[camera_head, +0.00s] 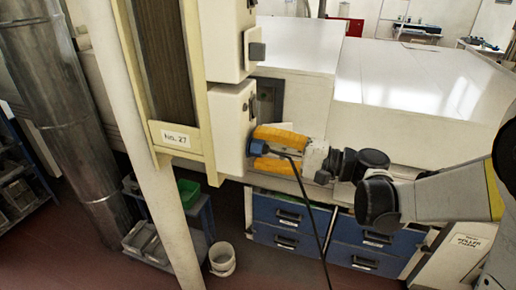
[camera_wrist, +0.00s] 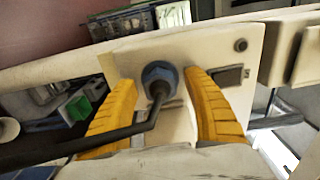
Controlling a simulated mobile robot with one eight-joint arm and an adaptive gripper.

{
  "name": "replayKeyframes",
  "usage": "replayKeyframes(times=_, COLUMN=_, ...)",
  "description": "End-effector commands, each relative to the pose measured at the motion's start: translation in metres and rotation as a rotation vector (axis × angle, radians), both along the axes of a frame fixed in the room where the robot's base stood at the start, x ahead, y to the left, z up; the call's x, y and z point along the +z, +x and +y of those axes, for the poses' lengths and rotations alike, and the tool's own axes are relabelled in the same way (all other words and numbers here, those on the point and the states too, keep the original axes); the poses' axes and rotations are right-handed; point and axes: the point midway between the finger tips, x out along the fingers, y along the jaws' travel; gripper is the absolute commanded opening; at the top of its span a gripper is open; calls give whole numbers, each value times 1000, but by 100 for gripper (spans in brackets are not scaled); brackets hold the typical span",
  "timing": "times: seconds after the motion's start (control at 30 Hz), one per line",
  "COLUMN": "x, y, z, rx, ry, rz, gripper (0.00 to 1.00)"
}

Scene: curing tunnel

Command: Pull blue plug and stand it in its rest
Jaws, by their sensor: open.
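The blue plug (camera_head: 257,148) sits against the side of a cream-white box (camera_head: 230,125), and a black cable hangs from it. In the wrist view the blue plug (camera_wrist: 160,74) shows end-on, with the thick dark cable (camera_wrist: 135,130) bending down to the left. My gripper (camera_head: 262,149) is open, its yellow fingers on both sides of the plug. In the wrist view my gripper (camera_wrist: 160,82) shows a gap between each finger and the plug. I cannot make out the plug's rest with certainty.
A cream column with a "No. 27" label (camera_head: 175,136) stands left of the box. Blue drawers (camera_head: 290,220) lie below, and the cable crosses in front of them. A white bucket (camera_head: 222,258) stands on the floor. A broad white housing (camera_head: 400,90) fills the back.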

Motion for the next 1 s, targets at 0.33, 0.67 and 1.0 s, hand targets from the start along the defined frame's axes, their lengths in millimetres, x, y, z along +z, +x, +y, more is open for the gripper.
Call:
replayKeyframes(times=0.33, x=0, y=0, z=0, rx=0, ry=0, rz=0, gripper=59)
replayKeyframes(times=0.67, x=0, y=0, z=0, rx=0, ry=0, rz=0, gripper=32)
replayKeyframes(times=1.0, x=0, y=0, z=0, rx=0, ry=1, rz=0, gripper=0)
